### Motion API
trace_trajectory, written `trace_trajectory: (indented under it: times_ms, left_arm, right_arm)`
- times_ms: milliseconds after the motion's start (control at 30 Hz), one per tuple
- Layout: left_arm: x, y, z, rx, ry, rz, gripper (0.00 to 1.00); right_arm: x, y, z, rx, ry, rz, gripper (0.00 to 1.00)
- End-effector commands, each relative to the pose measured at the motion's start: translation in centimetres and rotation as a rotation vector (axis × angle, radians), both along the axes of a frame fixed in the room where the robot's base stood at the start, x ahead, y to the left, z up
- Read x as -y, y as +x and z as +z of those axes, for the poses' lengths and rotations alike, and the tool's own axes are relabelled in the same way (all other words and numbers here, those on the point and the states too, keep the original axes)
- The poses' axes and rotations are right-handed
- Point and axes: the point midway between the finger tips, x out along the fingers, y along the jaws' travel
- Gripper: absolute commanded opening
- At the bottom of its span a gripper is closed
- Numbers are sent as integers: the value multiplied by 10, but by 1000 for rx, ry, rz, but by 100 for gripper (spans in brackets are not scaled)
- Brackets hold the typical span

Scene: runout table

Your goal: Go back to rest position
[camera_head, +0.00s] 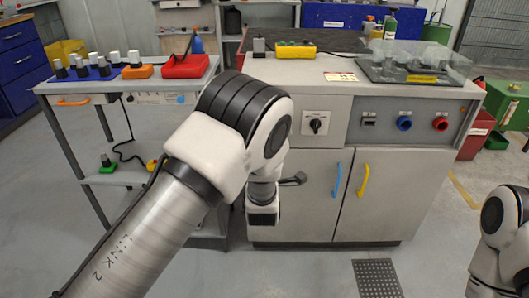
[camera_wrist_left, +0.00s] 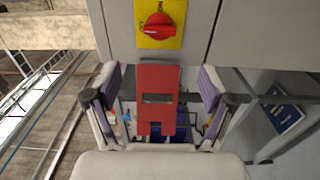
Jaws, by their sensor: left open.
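My left arm reaches in from the lower left in the head view and bends down in front of the grey cabinet (camera_head: 300,215). Its gripper is mostly hidden there behind my own arm. In the left wrist view my left gripper (camera_wrist_left: 158,85) is open, with one finger on each side. A red panel with a dark slot (camera_wrist_left: 157,82) shows in the gap between the fingers; I cannot tell how far beyond them it is, and no grip on it shows. Part of my right arm shows at the lower right of the head view; its gripper is out of frame.
A red rotary switch on a yellow plate (camera_wrist_left: 158,27) is above the fingers. A cart (camera_head: 75,87) with a red bin (camera_head: 186,66) stands left of the cabinet. The cabinet has blue (camera_head: 337,180) and yellow (camera_head: 363,180) handles. A floor grate (camera_head: 377,279) lies in front.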

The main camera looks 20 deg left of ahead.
Motion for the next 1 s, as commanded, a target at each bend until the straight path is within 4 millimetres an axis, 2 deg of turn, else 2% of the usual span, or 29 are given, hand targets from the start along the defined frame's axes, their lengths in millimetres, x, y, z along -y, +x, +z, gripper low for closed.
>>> trace_trajectory:
  times_ms: [167,267,367,400,467,500,567,600,667,700,833,933,1000]
  left_arm:
    - [-1,-1,-8,-12,-1,2,82]
    - [-16,-9,-40,-66,-16,30,82]
    - [-45,-37,-94,-188,-26,67,82]
    - [-55,-54,-120,-261,-25,73,82]
    - [-67,-84,-159,-393,2,64,82]
    - [-74,-106,-182,-489,34,49,82]
    - [-81,-142,-216,-644,97,8,82]
    - [-84,-168,-236,-749,144,-33,82]
    - [-86,-211,-262,-912,224,-117,82]
    - [-86,-240,-276,-1018,283,-189,82]
    - [-78,-330,-303,-1303,471,-497,82]
    - [-66,-388,-305,-1438,629,-803,82]
    - [-57,-414,-301,-1469,746,-1012,82]
  right_arm:
    - [0,0,0,0,0,0,40]
    - [0,0,0,0,0,0,40]
    - [0,0,0,0,0,0,40]
    - [0,0,0,0,0,0,40]
    - [0,0,0,0,0,0,40]
    - [0,0,0,0,0,0,40]
    - [0,0,0,0,0,0,40]
    - [0,0,0,0,0,0,40]
    - [0,0,0,0,0,0,40]
    - [0,0,0,0,0,0,40]
    - [0,0,0,0,0,0,40]
    - [0,0,0,0,0,0,40]
    - [0,0,0,0,0,0,40]
